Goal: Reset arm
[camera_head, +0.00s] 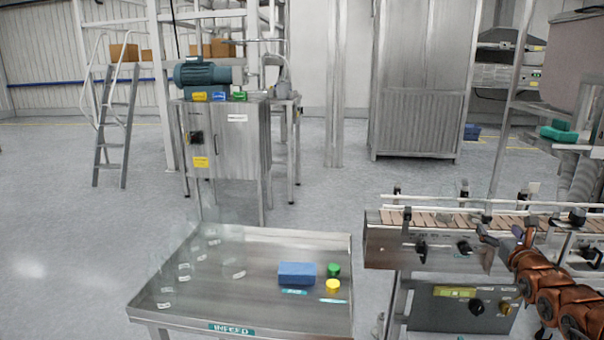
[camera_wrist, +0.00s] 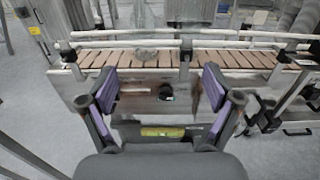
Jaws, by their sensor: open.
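My gripper (camera_wrist: 159,84) is open in the wrist view, with its two dark and purple fingers spread wide and nothing between them. It faces the side of the slatted conveyor (camera_wrist: 215,60). In the head view my arm reaches in from the right edge, and my gripper (camera_head: 503,238) is small and partly hidden in front of the conveyor (camera_head: 440,219). Whether it touches the conveyor cannot be told.
A steel infeed tray (camera_head: 215,300) holds several clear containers, a blue block (camera_head: 297,274), a green cap (camera_head: 333,270) and a yellow cap (camera_head: 333,286). A clear round item (camera_wrist: 145,53) is on the conveyor. A steel cabinet (camera_head: 232,145) stands behind. Open floor lies left.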

